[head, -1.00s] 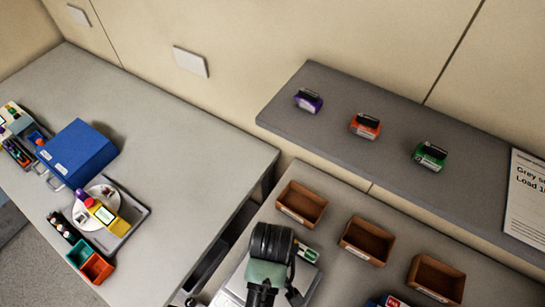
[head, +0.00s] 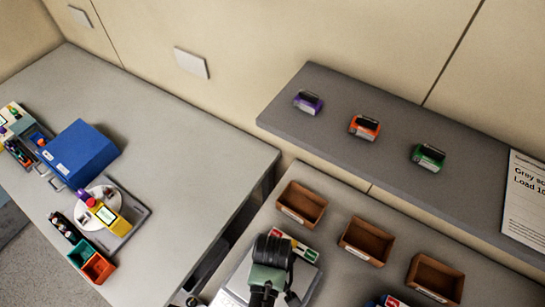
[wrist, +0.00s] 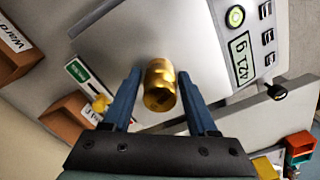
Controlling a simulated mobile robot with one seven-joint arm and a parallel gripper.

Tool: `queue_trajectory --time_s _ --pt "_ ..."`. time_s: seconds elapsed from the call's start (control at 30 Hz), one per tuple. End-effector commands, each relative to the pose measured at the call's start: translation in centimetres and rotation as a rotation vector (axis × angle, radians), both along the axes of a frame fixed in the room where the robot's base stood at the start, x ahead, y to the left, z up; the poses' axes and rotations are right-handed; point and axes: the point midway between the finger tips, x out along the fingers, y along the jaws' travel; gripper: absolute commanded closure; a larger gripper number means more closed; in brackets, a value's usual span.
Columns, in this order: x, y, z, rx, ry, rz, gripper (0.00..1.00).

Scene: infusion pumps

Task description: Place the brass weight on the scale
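The brass weight (wrist: 159,86) is a shiny gold cylinder in the wrist view. It appears to stand on the pale plate of the scale (wrist: 185,35), whose lit green display (wrist: 241,55) shows digits that seem to read 421 g. My gripper (wrist: 160,74) is open, with one blue finger on each side of the weight and a gap visible on both sides. In the head view the scale (head: 237,281) is partly covered by my arm, and the weight and fingertips are hidden.
Brown bins (head: 303,204) (head: 367,241) (head: 435,278) stand behind the scale. A red-and-green labelled item (head: 298,245) lies beside my wrist. A shelf (head: 330,128) holds purple, orange and green devices. A left table carries a blue box (head: 78,155) and a yellow device (head: 105,216).

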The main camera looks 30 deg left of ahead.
Motion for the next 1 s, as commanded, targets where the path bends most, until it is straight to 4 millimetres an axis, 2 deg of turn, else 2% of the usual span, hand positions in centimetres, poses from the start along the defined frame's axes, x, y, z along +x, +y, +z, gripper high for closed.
queue_trajectory --time_s 0.03,0.07,0.1,0.37,0.5,0.67,1.0 --pt "0.0 0.0 0.0 0.001 0.001 0.000 0.31" --pt "0.0 0.0 0.0 0.001 0.001 0.000 0.25" --pt "0.0 0.0 0.0 0.001 0.001 0.000 0.24" --pt "0.0 0.0 0.1 0.001 0.001 0.000 0.24" --pt "0.0 0.0 1.0 0.001 -0.002 0.000 0.24" --pt "0.1 0.0 3.5 0.001 -0.003 0.000 0.24" --pt "0.1 0.1 10.2 0.001 -0.003 0.000 0.24"
